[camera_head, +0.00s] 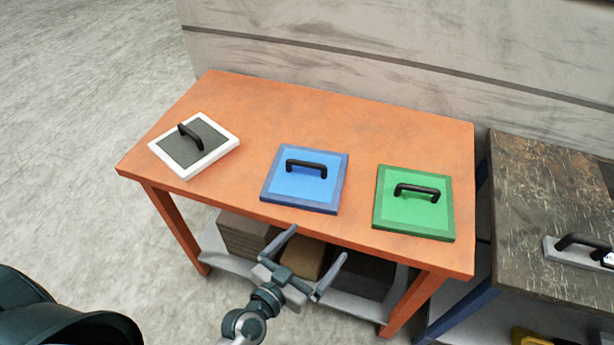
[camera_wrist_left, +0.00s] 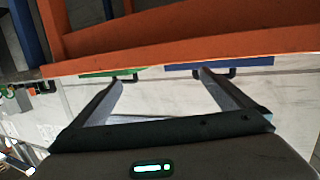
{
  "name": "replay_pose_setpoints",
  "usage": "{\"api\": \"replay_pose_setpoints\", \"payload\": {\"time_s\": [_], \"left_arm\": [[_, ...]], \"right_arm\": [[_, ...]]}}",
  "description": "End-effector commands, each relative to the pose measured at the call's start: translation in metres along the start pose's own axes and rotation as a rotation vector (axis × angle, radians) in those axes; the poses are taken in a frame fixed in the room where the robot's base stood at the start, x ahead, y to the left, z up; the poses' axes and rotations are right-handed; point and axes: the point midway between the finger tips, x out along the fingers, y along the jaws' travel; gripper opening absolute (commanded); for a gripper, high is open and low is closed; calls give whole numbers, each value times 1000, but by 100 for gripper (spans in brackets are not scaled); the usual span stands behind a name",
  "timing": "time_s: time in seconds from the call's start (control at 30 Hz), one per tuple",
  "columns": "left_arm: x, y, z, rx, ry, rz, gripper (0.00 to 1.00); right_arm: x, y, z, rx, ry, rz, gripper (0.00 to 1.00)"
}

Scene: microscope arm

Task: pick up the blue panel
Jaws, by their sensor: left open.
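The blue panel (camera_head: 291,186) lies flat on the orange table (camera_head: 270,110), near the middle of its front edge. It has a black arched handle (camera_head: 306,165) on top. My left gripper (camera_head: 318,262) is open and empty, in front of the table and below the blue panel, apart from it. In the left wrist view the open fingers (camera_wrist_left: 158,80) point toward the orange table edge (camera_wrist_left: 200,55). A strip of the blue panel (camera_wrist_left: 233,67) shows past the table edge there, with most of it hidden. My right gripper is not seen.
A green panel (camera_head: 398,212) with a black handle lies to the right of the blue one. A white-framed grey panel (camera_head: 213,153) lies to the left. A lower shelf (camera_head: 226,257) holds several boxes. A dark worn table (camera_head: 540,200) stands at the right.

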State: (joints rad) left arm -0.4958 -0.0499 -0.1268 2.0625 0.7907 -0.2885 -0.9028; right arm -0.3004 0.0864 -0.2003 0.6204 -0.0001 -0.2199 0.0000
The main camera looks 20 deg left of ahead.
Motion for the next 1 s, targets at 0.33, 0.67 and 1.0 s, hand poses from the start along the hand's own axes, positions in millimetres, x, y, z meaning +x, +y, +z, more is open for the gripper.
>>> {"api": "replay_pose_setpoints", "payload": {"time_s": [0.33,0.67,1.0], "left_arm": [[2,-38,-23,-14,136,-211,100],[-4,-69,-26,-23,175,-381,100],[-3,-70,-27,-22,176,-380,100]], "right_arm": [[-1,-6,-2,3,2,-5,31],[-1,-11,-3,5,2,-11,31],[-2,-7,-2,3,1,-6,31]]}}
